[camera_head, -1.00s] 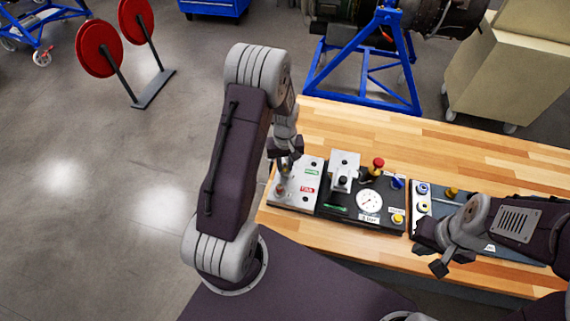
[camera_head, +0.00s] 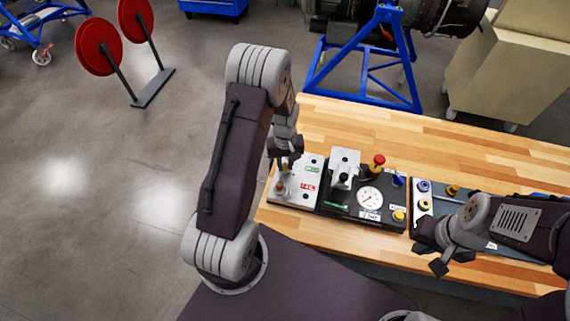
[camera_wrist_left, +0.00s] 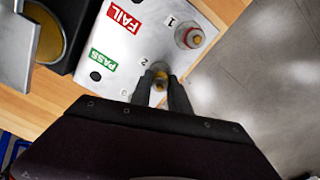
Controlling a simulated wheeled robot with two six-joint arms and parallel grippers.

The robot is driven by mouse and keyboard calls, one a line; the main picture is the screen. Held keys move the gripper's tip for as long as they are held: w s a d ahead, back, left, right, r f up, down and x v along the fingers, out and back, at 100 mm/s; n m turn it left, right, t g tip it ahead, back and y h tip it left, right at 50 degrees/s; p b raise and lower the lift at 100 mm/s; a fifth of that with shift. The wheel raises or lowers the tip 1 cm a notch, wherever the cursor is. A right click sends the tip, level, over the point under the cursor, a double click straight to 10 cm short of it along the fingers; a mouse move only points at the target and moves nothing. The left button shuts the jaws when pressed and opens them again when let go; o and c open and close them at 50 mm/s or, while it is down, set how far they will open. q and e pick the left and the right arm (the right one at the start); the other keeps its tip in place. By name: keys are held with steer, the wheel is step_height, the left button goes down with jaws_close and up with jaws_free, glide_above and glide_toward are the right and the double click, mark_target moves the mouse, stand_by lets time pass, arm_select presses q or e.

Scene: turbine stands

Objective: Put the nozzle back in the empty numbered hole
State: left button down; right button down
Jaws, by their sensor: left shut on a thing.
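A white plate (camera_head: 311,190) with green PASS and red FAIL labels lies at the left end of the bench. In the left wrist view, it (camera_wrist_left: 130,50) bears the numbers 1 and 2. A red-tipped nozzle (camera_wrist_left: 195,37) stands beside number 1. My left gripper (camera_head: 285,166) is over the plate. In the left wrist view, its fingers (camera_wrist_left: 161,92) are shut on a brass-coloured nozzle (camera_wrist_left: 159,78) beside number 2. The fingers hide its lower part, so I cannot tell whether it sits in the hole. My right gripper (camera_head: 430,259) is open and empty near the bench's front edge.
Right of the plate is a dark test box (camera_head: 345,209) with a gauge (camera_head: 369,199), a clamp and a red knob (camera_head: 379,160). A tray (camera_head: 421,207) with several fittings is further right, partly behind my right arm. The back of the wooden bench (camera_head: 420,140) is clear.

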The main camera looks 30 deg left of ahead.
mark_target(285, 164)
arm_select(q)
steer(key=shift+s+f, duration=0.2)
steer(key=shift+f, duration=0.2)
steer(key=c, duration=1.2)
jaws_free()
steer(key=shift+o, duration=0.2)
steer(key=shift+w, duration=0.2)
steer(key=shift+o, duration=0.8)
steer(key=shift+r, duration=0.1)
step_height(285, 164, up, 7)
steer(key=p, duration=0.6)
